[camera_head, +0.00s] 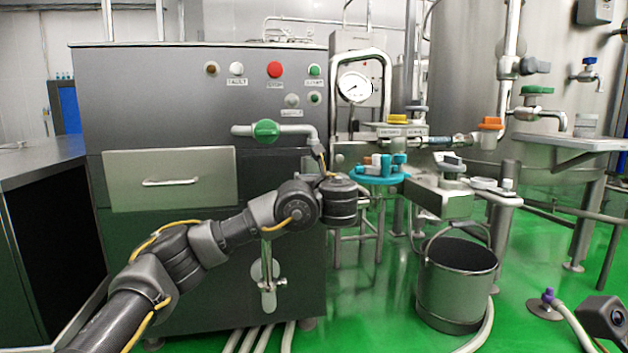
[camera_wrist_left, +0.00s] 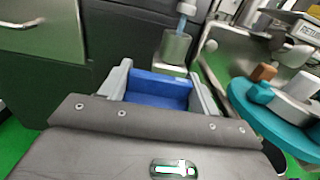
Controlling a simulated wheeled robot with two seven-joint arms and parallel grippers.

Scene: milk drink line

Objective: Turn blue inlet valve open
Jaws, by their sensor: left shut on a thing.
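A grey metal fitting (camera_wrist_left: 176,46) with a pipe stands just beyond the handle. In the head view my left wrist hides the handle and the fingers, in front of the grey cabinet's right edge, below a bent pipe. How far the valve is turned cannot be told. My right gripper is not in view.
A metal bucket (camera_head: 456,290) is on the green floor. Another blue-handled tap (camera_head: 588,61) is on the tank.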

